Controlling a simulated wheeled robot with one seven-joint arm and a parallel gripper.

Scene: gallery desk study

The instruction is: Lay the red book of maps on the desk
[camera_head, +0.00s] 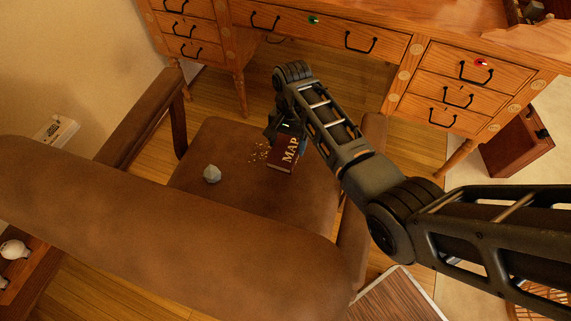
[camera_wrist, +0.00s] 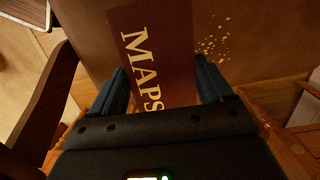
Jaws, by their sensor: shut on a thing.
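The dark red book of maps (camera_head: 285,154), with "MAPS" in pale letters on its cover, is over the seat of the brown leather armchair (camera_head: 215,145). My gripper (camera_head: 287,133) is shut on the book at its far end in the head view. In the wrist view the book (camera_wrist: 158,52) sits between the two blue-grey fingers of my gripper (camera_wrist: 162,88). I cannot tell whether the book touches the seat. The wooden desk (camera_head: 350,20) stands behind the chair, with drawers on both sides; only part of its top shows.
A grey faceted stone (camera_head: 212,174) and scattered yellowish crumbs (camera_head: 260,153) lie on the seat. The chair's arms flank it. A reddish wooden box (camera_head: 516,143) stands at the right, and a wooden-topped piece (camera_head: 400,298) is at the bottom. Wooden floor shows between chair and desk.

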